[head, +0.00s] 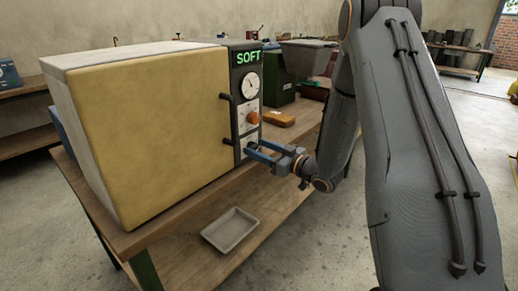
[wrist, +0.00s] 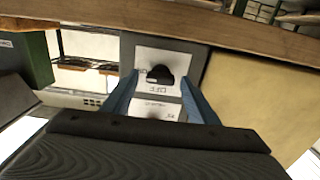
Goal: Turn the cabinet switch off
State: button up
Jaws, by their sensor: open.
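The cabinet (head: 140,140) is a large box with a pale yellow front door, standing on a wooden bench. Its dark control panel (head: 236,100) on the right side has a lit green "SOFT" display (head: 248,57), a round gauge (head: 249,85) and an orange knob (head: 252,118). In the wrist view a dark switch knob (wrist: 160,74) sits on a white labelled plate, which appears upside down. My gripper (head: 255,150) is at the low end of the panel, its blue fingers open on either side of the knob. I cannot tell whether they touch it.
Black door handles (head: 228,112) stick out beside the panel. A grey tray (head: 230,229) lies on the lower shelf. An orange-brown box (head: 278,118) and a grey hopper (head: 308,57) stand behind, right of the cabinet. The floor at the front is clear.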

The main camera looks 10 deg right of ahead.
jog(key=shift+c, duration=0.4)
jog(key=c, duration=1)
